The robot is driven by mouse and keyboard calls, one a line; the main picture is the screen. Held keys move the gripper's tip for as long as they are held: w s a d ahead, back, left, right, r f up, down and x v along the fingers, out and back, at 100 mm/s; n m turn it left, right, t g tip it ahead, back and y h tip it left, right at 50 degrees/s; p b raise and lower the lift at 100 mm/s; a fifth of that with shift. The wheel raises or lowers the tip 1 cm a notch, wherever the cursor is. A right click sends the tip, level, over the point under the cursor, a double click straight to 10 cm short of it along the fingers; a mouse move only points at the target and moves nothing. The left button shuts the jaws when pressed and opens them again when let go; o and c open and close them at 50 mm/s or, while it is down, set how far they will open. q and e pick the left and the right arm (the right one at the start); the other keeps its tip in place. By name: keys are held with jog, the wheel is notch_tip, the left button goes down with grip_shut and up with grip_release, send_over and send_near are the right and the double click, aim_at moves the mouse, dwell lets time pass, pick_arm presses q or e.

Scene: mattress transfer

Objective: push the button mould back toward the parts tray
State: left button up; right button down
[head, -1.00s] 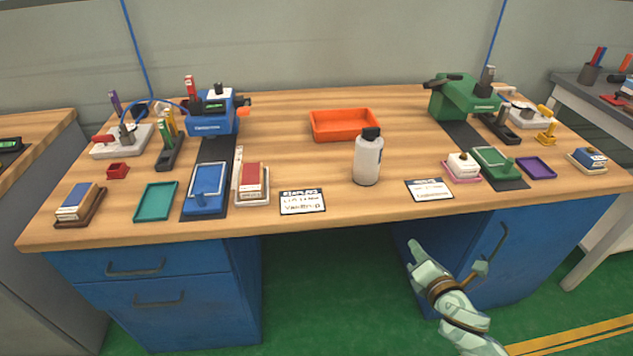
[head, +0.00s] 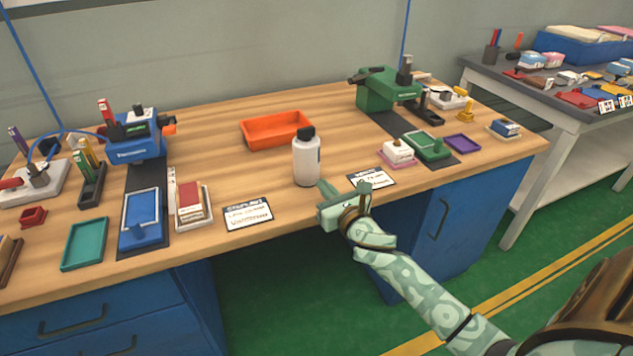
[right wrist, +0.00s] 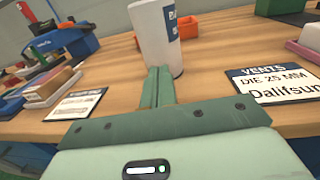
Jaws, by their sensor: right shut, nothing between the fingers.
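No thing in view is plainly a button mould. A white bottle (head: 306,162) with a black cap stands upright near the table's front edge, and its lower part shows in the right wrist view (right wrist: 151,40). The orange parts tray (head: 276,131) lies behind it, a little left, and looks empty; a bit shows in the wrist view (right wrist: 187,27). My right gripper (head: 323,190) is shut and empty, low over the front edge. Its fingers (right wrist: 160,85) point at the bottle's base; I cannot tell whether they touch it. My left gripper is out of view.
A white card (head: 371,179) lies right of the fingers, another (head: 248,214) to the left. A blue press (head: 137,140) and a green press (head: 387,90) flank the tray. Bare wood lies between bottle and tray.

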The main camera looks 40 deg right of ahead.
aim_at(312, 172)
jog(key=w, duration=0.2)
jog(key=shift+w+d+f+b, duration=0.15)
jog(key=shift+w+d+b, duration=0.05)
jog(key=shift+w+b, duration=0.1)
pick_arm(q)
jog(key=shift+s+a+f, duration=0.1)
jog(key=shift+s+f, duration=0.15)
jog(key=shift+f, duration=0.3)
pick_arm(e)
jog(key=shift+w+d, duration=0.1)
jog(key=shift+w, duration=0.5)
jog(key=w+b, duration=0.1)
jog(key=w, duration=0.2)
jog(key=w+d+b, duration=0.1)
jog(key=w, duration=0.2)
jog(key=w+b, duration=0.1)
jog(key=w, duration=0.3)
jog(key=shift+d, duration=0.2)
jog(key=shift+w, duration=0.2)
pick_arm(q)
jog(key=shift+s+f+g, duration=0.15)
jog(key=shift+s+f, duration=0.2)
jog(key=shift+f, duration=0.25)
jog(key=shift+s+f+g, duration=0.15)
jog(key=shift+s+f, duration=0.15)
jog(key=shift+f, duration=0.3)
pick_arm(e)
jog(key=shift+s, duration=0.1)
